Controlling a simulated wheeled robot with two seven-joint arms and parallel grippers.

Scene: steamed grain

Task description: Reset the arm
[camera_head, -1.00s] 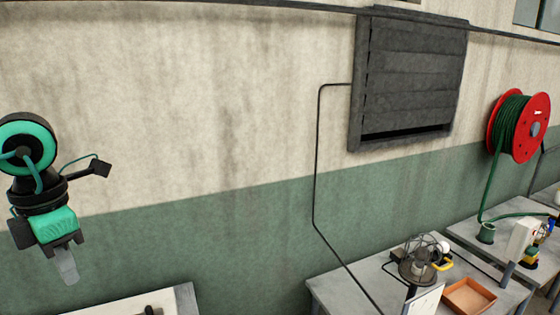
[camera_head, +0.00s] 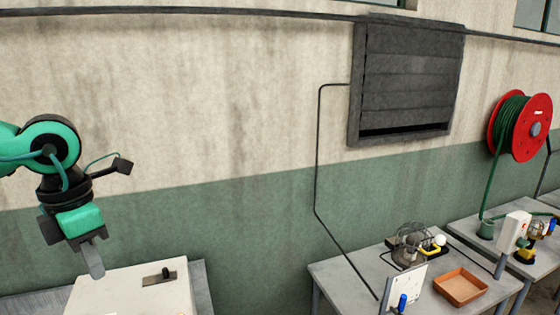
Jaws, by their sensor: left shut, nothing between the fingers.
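My left arm comes in from the left edge, with a teal and black wrist. My left gripper (camera_head: 93,262) points down, shut and empty, in front of the wall. In the picture its fingers end just above the left edge of a white box-like unit (camera_head: 130,293); I cannot tell how far apart they are in depth. My right gripper is out of view.
The white unit, with a dark switch (camera_head: 158,277) on top, stands on a grey table (camera_head: 203,290). A second grey table (camera_head: 338,273) at right holds a wire-caged device (camera_head: 411,245), a white panel (camera_head: 405,286) and an orange-brown tray (camera_head: 461,285). A red hose reel (camera_head: 519,127) hangs on the wall.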

